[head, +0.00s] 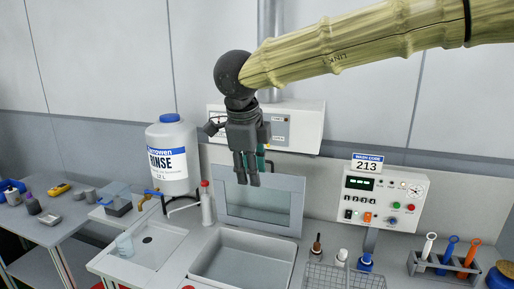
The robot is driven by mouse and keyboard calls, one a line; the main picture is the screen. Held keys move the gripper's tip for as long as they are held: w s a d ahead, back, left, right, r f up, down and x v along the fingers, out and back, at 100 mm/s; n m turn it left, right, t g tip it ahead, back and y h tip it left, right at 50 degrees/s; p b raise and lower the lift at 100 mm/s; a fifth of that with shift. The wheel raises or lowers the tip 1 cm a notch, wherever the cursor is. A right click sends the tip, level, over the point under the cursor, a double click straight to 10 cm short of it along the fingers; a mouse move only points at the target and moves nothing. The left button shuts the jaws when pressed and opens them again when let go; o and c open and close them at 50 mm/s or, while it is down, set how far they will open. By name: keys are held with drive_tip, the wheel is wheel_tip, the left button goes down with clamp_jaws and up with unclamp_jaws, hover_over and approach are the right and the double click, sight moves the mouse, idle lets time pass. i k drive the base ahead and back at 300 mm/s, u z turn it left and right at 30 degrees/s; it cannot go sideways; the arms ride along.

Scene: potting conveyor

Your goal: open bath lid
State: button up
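The bath (240,262) is a grey rectangular basin set in the bench at the lower middle of the head view. Its lid (290,226), a grey frame with a greenish window, stands raised at the back of the basin, and the basin's inside shows. My gripper (248,182) points down in front of the lid's upper left part and hides some of its top edge. Its dark fingers look close together; I cannot tell whether they touch the lid or hold anything. A bit of teal shows beside the fingers, and I cannot tell what it is.
A white rinse jug (172,178) and a red-capped bottle (207,205) stand left of the lid. A control box (380,197) stands to the right. A wire basket (345,279), small bottles and a tool rack (443,265) crowd the front right. A shallow sink (150,250) lies left.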

sight(221, 173)
drive_tip(key=i, duration=1)
